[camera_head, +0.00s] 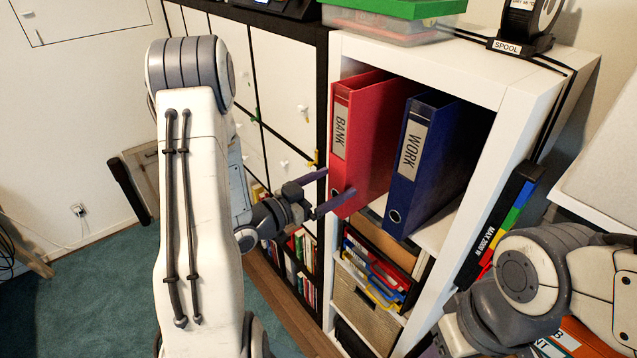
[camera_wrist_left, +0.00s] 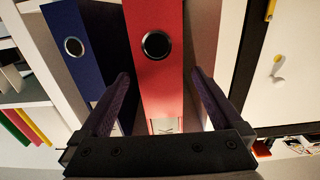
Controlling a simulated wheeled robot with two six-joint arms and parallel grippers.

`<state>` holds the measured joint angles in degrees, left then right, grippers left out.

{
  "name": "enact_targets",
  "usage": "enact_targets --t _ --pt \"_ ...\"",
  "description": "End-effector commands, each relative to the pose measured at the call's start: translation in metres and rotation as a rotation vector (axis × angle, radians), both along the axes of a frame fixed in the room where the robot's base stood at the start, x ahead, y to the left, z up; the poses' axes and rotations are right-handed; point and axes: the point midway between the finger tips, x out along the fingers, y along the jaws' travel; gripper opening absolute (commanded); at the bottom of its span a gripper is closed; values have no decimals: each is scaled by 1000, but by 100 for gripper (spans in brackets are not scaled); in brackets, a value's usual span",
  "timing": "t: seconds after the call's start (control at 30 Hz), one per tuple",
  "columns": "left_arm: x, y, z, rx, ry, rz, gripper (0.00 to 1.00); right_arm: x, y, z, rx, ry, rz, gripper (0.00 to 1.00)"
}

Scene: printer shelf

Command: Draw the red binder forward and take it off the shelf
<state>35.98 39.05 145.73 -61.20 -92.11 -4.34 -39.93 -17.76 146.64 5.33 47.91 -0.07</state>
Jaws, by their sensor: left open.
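The red binder (camera_head: 361,140), labelled BANK, stands upright in the top compartment of the white shelf (camera_head: 428,60). It is at the compartment's left side, beside the blue binder (camera_head: 428,165), labelled WORK. My left gripper (camera_head: 338,183) is open in front of the lower part of the red spine. In the left wrist view, the red binder (camera_wrist_left: 158,60) with its round finger hole lies between the two spread fingers (camera_wrist_left: 162,76). The blue binder (camera_wrist_left: 78,48) is just outside one finger. I cannot tell whether either finger touches a binder. My right gripper is out of view.
A dark-framed cabinet with white doors (camera_head: 284,75) adjoins the shelf on the left. A green-lidded box (camera_head: 390,22) and a spool holder (camera_head: 522,30) stand on top. My right arm is at the lower right. Folders (camera_head: 375,268) fill the compartment below.

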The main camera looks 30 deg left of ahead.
Motion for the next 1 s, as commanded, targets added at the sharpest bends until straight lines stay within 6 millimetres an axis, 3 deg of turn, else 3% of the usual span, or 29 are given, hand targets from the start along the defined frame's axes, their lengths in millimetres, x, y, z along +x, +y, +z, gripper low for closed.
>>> enact_targets --t 0.03,0.1,0.3,1.0 --pt "-3 2 6 -5 6 4 100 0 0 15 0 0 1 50" --pt "-8 3 7 -7 3 4 100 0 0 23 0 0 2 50" --pt "-26 13 3 -5 0 8 100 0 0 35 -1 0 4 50" --pt "-34 15 1 -4 -3 3 100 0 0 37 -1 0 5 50"
